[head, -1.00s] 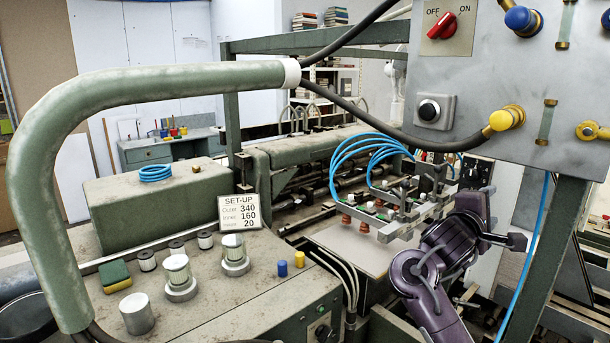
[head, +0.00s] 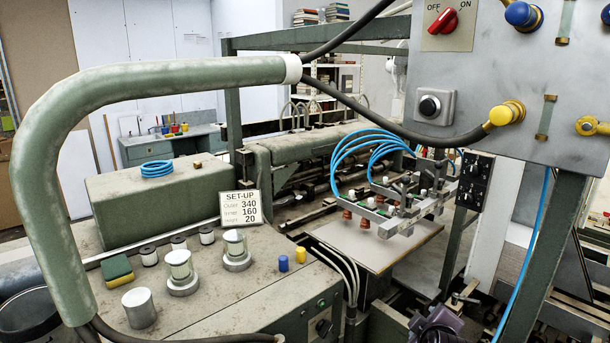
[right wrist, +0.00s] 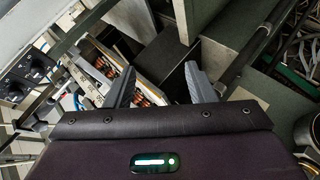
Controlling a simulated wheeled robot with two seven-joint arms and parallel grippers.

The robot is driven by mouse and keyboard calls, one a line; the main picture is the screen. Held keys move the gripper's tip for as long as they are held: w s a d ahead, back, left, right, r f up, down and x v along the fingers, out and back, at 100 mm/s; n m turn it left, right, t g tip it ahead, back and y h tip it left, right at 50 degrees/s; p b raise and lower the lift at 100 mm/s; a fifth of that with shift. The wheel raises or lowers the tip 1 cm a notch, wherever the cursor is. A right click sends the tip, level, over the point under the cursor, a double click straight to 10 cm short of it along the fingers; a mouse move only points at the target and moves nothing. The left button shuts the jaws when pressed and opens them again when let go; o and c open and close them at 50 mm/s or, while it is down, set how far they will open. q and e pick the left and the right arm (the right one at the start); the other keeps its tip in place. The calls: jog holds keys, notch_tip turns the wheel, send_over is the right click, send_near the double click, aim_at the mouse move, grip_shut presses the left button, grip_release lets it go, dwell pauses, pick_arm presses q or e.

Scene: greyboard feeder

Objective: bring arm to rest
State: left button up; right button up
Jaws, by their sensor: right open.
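My right gripper (right wrist: 161,86) shows in the right wrist view with its two grey fingers apart and nothing between them. Dark boxy machine parts and a greenish panel lie beyond the fingertips. In the head view only a small piece of my purple right arm (head: 437,326) shows at the bottom edge, right of the middle. Its gripper cannot be made out there. My left arm and gripper are in neither view.
The suction-cup bar (head: 400,222) with blue hoses hangs above a grey board (head: 372,243). A green post (head: 545,250) and the switch panel (head: 480,90) stand at right. A thick green curved tube (head: 45,190) crosses the left. Set-up sign (head: 241,207) stands on the machine top.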

jog(key=s+a+f+m+g+y, duration=0.1)
jog(key=s+a+f+m+g, duration=0.15)
jog(key=s, duration=0.65)
jog(key=s+a+f+m+g+y, duration=0.15)
jog(key=s+f, duration=0.25)
jog(key=s, duration=0.4)
jog(key=s+a+f+m+g+y, duration=0.1)
jog(key=s+f+m+g, duration=0.25)
jog(key=s, duration=0.55)
notch_tip(320, 180, down, 37)
jog(key=s+n+g+b, duration=0.1)
jog(key=s+b, duration=0.1)
jog(key=b, duration=0.4)
pick_arm(q)
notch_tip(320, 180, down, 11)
jog(key=b, duration=0.5)
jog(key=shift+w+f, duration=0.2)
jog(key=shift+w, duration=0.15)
pick_arm(e)
jog(key=s+d+f+g, duration=0.1)
jog(key=s+d+f, duration=0.2)
jog(key=s+f, duration=1.6)
notch_tip(320, 180, down, 4)
jog(key=shift+s+d+h, duration=0.2)
jog(key=shift+s+h, duration=0.1)
jog(key=shift+h, duration=0.05)
